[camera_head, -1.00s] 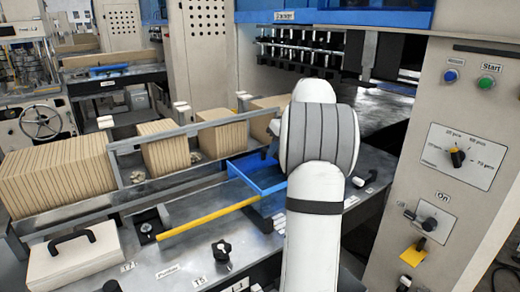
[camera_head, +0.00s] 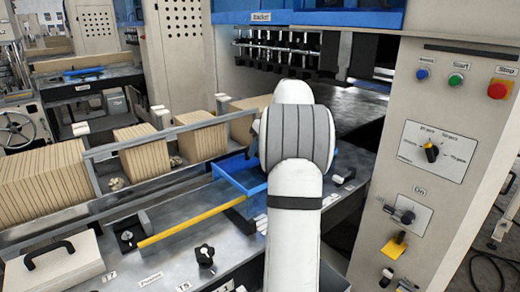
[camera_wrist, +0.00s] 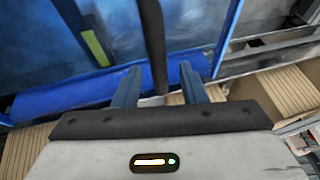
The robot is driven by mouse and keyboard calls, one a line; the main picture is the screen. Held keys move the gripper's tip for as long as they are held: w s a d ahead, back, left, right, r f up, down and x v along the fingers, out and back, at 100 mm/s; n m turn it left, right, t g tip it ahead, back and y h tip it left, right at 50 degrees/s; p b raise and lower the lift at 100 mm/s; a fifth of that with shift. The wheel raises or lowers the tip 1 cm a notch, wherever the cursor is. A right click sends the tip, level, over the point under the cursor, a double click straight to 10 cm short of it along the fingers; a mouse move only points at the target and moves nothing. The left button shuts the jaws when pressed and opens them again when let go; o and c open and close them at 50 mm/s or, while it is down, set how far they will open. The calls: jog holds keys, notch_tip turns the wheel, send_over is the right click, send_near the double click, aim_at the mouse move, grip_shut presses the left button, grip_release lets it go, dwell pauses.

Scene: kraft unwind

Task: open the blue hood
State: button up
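A low blue tray-like part (camera_head: 238,174) sits on the machine bed, just left of my arm. A blue panel (camera_head: 330,17) with a label runs along the top of the machine. I cannot tell for certain which of these is the blue hood. My gripper is hidden behind my white arm in the head view. In the wrist view my gripper (camera_wrist: 158,82) has its two fingers apart, with a dark bar (camera_wrist: 152,40) between them. I cannot tell whether they touch it. Blue surfaces (camera_wrist: 70,95) lie around and beyond the fingers.
Stacks of brown kraft sheets (camera_head: 45,182) stand along a metal rail at the left. A yellow bar (camera_head: 190,222) crosses the bed. A control panel (camera_head: 432,150) with buttons and knobs stands at the right. A beige box (camera_head: 55,272) with a black handle is at the front left.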

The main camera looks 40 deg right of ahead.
jog(key=v, duration=0.7)
jog(key=shift+r+b, duration=0.4)
jog(key=shift+s, duration=0.15)
jog(key=s+a+f+g+h, duration=0.1)
jog(key=s+a, duration=0.2)
jog(key=a, duration=0.9)
jog(key=s+a+f, duration=0.1)
jog(key=s+a, duration=0.2)
jog(key=a, duration=0.9)
jog(key=s+a+f, duration=0.6)
jog(key=s, duration=0.2)
jog(key=s+a+f+h, duration=0.1)
jog(key=s+a+f, duration=0.5)
jog(key=s, duration=0.3)
jog(key=shift+s+a, duration=0.2)
jog(key=shift+a, duration=0.4)
